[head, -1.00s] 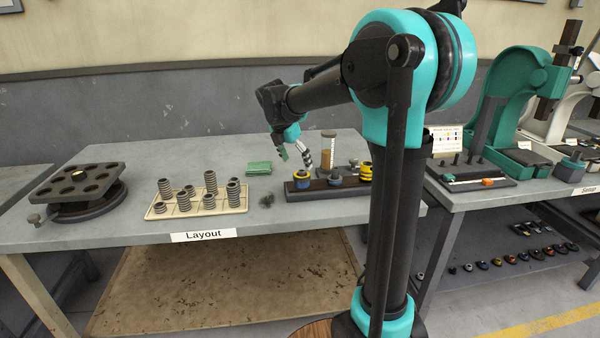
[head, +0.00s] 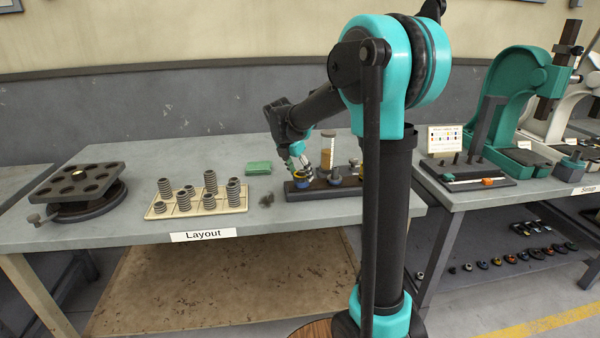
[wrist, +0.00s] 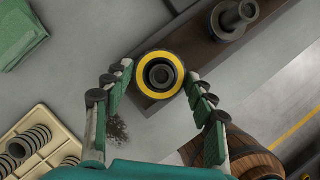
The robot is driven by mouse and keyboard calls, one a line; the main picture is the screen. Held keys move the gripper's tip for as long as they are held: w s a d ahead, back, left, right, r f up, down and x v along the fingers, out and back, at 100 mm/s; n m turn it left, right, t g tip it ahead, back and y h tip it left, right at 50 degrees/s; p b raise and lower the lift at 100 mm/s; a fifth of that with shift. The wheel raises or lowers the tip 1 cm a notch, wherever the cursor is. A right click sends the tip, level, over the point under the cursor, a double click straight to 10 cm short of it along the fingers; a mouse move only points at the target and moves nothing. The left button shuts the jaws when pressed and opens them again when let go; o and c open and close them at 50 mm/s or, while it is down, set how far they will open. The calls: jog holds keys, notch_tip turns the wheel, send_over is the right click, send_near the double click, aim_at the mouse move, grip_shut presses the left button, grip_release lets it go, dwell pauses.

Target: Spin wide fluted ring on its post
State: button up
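A ring with a yellow top face (wrist: 143,60) sits around a dark post (wrist: 161,75) at the end of a dark wooden rack (wrist: 197,30). Flutes on its side cannot be made out. My gripper (wrist: 158,80) is open above it, with one fingertip on each side of the ring and small gaps showing.
A post with a washer-like flange (wrist: 235,16) stands further along the rack. A green cloth (head: 258,168) and a cream tray (head: 200,207) of springs lie to the left. Dark shavings (head: 266,201) lie near the rack. A tall cylinder (head: 327,150) stands behind it.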

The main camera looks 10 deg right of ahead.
jog(key=c, duration=0.9)
jog(key=n+y, duration=0.1)
jog(key=n, duration=0.3)
jog(key=shift+d+t, duration=0.1)
jog(key=shift+t, duration=0.3)
jog(key=n+y, duration=0.1)
jog(key=n, duration=0.3)
jog(key=shift+t+y, duration=0.4)
jog(key=o, duration=1.5)
